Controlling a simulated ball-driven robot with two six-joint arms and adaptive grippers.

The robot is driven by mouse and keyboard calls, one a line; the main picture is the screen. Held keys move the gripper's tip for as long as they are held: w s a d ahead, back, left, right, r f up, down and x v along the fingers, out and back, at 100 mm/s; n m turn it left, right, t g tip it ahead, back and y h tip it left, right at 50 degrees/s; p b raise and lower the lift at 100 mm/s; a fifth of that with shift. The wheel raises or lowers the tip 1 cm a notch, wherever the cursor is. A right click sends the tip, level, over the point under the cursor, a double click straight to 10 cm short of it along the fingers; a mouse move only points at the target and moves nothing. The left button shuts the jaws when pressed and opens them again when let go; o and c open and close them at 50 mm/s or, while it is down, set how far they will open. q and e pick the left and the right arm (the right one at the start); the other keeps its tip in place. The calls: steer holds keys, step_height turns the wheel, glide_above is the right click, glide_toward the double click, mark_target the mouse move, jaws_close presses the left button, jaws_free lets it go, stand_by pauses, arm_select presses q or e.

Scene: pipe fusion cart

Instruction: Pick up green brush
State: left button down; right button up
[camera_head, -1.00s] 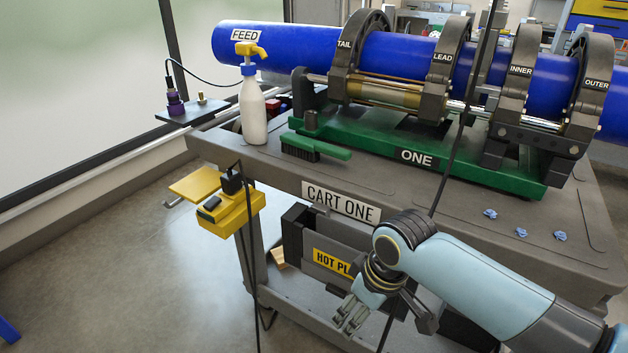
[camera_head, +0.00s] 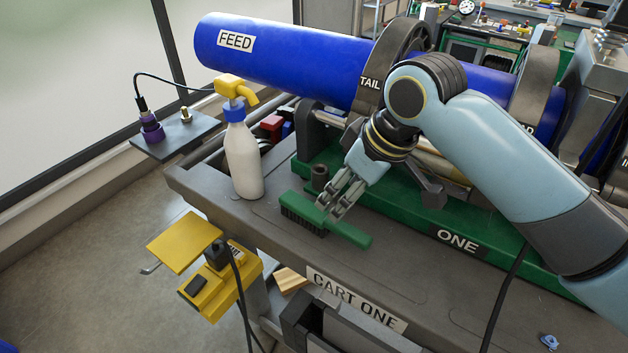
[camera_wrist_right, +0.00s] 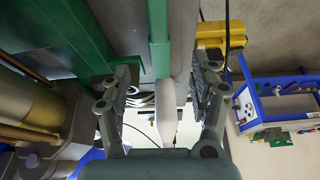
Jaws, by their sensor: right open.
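The green brush (camera_head: 348,233) lies on the cart top, its dark bristles facing the front edge and its handle pointing right. My right gripper (camera_head: 331,206) is above the brush, near where its head meets the handle, pointing down with its fingers apart. In the right wrist view the brush (camera_wrist_right: 159,30) shows as a green strip between the open fingers of my right gripper (camera_wrist_right: 162,85). Nothing is held. I cannot tell whether the fingertips touch the brush. My left gripper is not in view.
A white pump bottle (camera_head: 243,160) with a yellow top stands left of the brush. Behind is the green base (camera_head: 400,205) under the blue pipe (camera_head: 300,52). A yellow device (camera_head: 222,282) hangs off the cart's front.

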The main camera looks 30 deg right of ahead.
mark_target(324, 216)
steer(key=shift+w+f, duration=0.1)
steer(key=shift+w, duration=0.25)
steer(key=x, duration=0.3)
steer(key=shift+a+f, duration=0.15)
steer(key=shift+f, duration=0.15)
steer(key=shift+w+f, duration=0.1)
steer(key=shift+f, duration=0.2)
steer(key=x, duration=0.4)
steer(key=shift+w+f+b, duration=0.15)
steer(key=shift+f+b, duration=0.15)
steer(key=shift+b, duration=0.05)
steer(key=shift+w+a+f, duration=0.1)
steer(key=shift+w+f, duration=0.1)
steer(key=shift+f, duration=0.2)
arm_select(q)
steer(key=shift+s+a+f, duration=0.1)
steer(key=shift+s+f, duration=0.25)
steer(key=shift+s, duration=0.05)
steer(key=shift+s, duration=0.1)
